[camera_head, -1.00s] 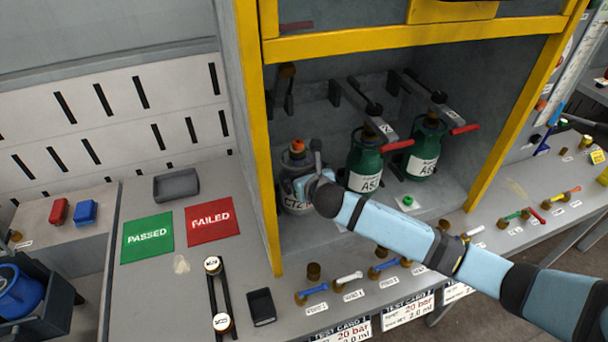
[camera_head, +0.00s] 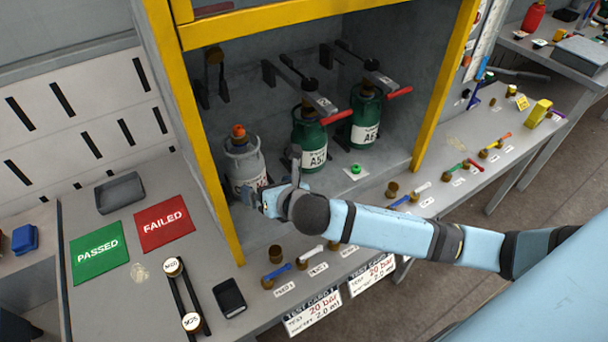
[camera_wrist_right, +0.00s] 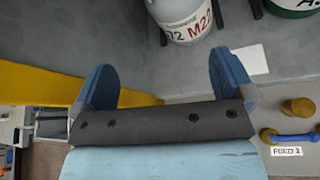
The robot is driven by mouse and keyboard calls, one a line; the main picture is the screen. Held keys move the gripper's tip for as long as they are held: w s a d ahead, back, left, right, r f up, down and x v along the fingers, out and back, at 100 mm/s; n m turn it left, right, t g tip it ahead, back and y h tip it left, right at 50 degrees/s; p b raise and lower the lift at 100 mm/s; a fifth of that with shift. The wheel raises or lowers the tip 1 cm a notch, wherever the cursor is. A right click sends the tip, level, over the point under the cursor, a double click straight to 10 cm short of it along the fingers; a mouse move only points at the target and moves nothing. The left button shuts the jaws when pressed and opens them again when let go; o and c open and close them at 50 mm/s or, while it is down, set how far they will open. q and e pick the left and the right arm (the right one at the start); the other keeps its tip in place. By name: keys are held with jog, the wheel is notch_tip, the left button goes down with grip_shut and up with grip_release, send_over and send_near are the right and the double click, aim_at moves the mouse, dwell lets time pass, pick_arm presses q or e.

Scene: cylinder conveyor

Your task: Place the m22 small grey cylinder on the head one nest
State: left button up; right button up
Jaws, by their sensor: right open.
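The small grey cylinder (camera_head: 246,168), with an orange top, stands upright at the left end inside the yellow-framed bay. In the right wrist view its lower part (camera_wrist_right: 187,22) shows a red M22 marking. The surface directly under it is hidden, so I cannot see the head one nest itself. A dark clamp (camera_head: 211,75) is on the wall behind the cylinder. My right gripper (camera_head: 272,182) is open in front of the cylinder. In the right wrist view the two blue fingers (camera_wrist_right: 160,72) are empty, with a gap between them and the cylinder. My left gripper is out of view.
Two green cylinders (camera_head: 309,150) (camera_head: 364,125) stand to the right under clamps with red handles. A yellow post (camera_head: 190,140) bounds the bay's left side. A green button (camera_head: 355,169) lies right of my gripper. Feed fittings (camera_head: 277,271) line the front edge.

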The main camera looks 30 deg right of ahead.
jog(key=s+f+m+g, duration=0.1)
jog(key=s+f+m, duration=0.8)
jog(key=m, duration=0.6)
jog(key=s+d+f+m+y, duration=0.1)
jog(key=s+f+m, duration=0.7)
jog(key=s+m, duration=0.4)
jog(key=m, duration=0.4)
jog(key=shift+s+f+g, duration=0.3)
jog(key=shift+f+g, duration=0.1)
jog(key=shift+d, duration=0.1)
jog(key=r+p, duration=0.2)
jog(key=p, duration=0.1)
jog(key=r+p, duration=0.3)
jog(key=shift+d+r, duration=0.2)
jog(key=shift+r, duration=0.05)
jog(key=shift+r, duration=0.15)
